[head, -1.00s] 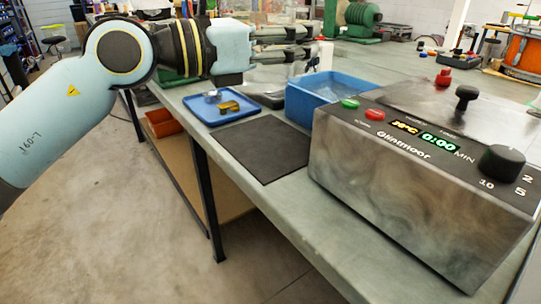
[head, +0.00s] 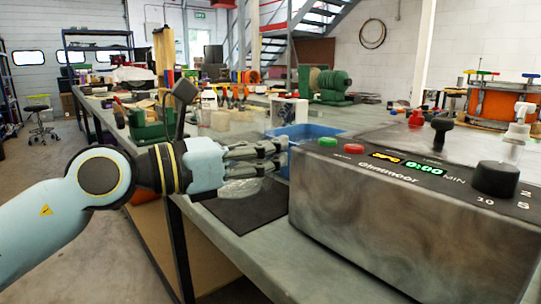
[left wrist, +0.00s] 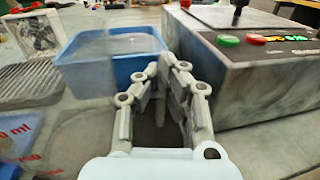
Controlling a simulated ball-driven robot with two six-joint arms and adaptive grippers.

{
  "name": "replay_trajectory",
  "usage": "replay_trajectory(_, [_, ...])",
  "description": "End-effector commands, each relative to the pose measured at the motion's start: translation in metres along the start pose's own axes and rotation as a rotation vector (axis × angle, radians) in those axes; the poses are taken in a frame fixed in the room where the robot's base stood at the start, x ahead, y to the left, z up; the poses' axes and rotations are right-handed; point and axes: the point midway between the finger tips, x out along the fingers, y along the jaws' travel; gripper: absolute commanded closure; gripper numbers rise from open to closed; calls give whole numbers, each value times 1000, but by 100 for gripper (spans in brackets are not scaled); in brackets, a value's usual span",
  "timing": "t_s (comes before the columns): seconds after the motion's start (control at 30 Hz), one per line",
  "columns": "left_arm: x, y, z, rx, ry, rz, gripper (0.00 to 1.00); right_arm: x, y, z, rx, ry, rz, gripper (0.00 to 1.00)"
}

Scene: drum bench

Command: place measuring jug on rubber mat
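The measuring jug (head: 240,187) is clear and faint, just below the fingers of my left gripper (head: 278,152) in the head view. Its red scale marks (left wrist: 18,140) show large at the left of the left wrist view. The dark rubber mat (head: 250,215) lies flat on the bench, partly hidden by the jug and gripper. My right gripper is not in view.
A blue water bath bin (head: 300,134) stands just beyond the fingers. A grey control box (head: 400,210) with a timer display stands close on the right. The bench's front edge runs left of the mat. Tools and a green machine (head: 328,86) stand farther back.

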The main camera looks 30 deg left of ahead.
Motion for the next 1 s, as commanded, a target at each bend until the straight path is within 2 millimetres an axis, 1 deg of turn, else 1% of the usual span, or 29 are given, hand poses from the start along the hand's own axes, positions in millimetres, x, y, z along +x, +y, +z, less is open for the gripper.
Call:
replay_trajectory(0.1, [0, 0, -2, 0, 0, 0, 100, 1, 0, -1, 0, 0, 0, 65])
replay_trajectory(0.17, [0, 0, -1, 1, 0, 0, 92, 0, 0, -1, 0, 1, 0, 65])
replay_trajectory(0.3, [0, 0, -1, 1, 0, 0, 74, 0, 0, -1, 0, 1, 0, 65])
replay_trajectory(0.33, [0, 0, -1, 1, 0, 0, 71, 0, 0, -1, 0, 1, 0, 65])
replay_trajectory(0.67, [-2, 0, 0, 2, 2, 0, 71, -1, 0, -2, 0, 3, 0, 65])
replay_trajectory(0.77, [-11, 0, 0, 6, 5, 0, 71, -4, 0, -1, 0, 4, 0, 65])
replay_trajectory(1.0, [-48, -1, 1, 6, 9, -5, 71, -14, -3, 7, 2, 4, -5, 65])
